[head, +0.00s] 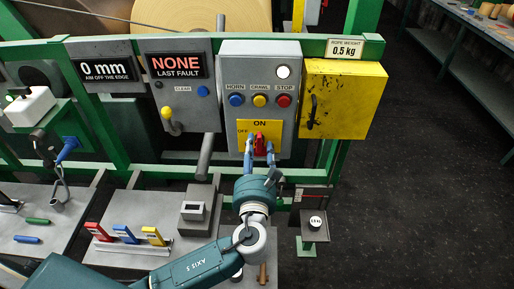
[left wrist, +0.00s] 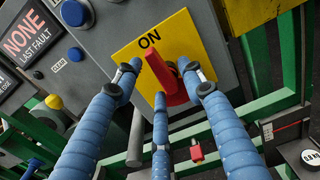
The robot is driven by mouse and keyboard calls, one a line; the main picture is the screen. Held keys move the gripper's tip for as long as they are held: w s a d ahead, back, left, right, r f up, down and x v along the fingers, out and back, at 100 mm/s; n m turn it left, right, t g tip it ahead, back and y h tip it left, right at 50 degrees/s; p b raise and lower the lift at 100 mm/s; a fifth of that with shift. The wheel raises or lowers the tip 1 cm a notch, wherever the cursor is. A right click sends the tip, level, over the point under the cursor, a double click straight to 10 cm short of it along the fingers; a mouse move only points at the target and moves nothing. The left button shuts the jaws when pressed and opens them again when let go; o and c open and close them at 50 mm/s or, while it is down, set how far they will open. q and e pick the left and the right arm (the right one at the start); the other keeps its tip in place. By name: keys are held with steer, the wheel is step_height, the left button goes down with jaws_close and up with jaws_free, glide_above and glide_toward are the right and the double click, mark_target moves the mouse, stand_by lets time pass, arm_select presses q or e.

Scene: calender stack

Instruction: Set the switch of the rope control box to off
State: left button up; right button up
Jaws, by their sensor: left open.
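The grey rope control box (head: 230,72) hangs on the green frame. Its yellow plate (head: 245,144) is marked ON and OFF and bears a red switch (head: 261,142). In the left wrist view, the red switch (left wrist: 163,72) has its handle pointing up toward the ON label. My left gripper (head: 258,150) is in front of the plate, its blue fingers spread open. In the left wrist view, the gripper (left wrist: 163,85) has fingertips on both sides of the switch and one below it. I cannot tell whether any finger touches it. My right gripper is out of view.
HORN, CRAWL and STOP buttons sit above the plate. A yellow box (head: 343,97) adjoins on the right. A LAST FAULT panel (head: 190,105) is at left, with a yellow-knobbed lever below. A bench (head: 115,270) with colored tags lies below. Dark floor is clear at right.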

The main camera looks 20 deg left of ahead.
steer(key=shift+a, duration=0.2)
arm_select(q)
jaws_close()
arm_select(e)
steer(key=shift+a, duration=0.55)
arm_select(q)
steer(key=shift+f+n, duration=0.1)
steer(key=shift+n, duration=0.2)
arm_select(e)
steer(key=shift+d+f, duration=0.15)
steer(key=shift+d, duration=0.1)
arm_select(q)
steer(key=shift+s+a+f+n+b, duration=0.15)
steer(key=shift+f+n+b, duration=0.15)
steer(key=shift+n+b, duration=1.95)
steer(key=shift+w+a+f+n+b, duration=0.2)
steer(key=shift+n+b, duration=0.75)
steer(key=shift+n, duration=2.55)
steer(key=shift+s+a+f+n+b, duration=0.15)
steer(key=shift+f+n+b, duration=0.2)
steer(key=shift+n+b, duration=1.9)
arm_select(e)
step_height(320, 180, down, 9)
steer(key=p, duration=0.1)
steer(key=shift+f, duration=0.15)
arm_select(q)
steer(key=shift+n, duration=0.8)
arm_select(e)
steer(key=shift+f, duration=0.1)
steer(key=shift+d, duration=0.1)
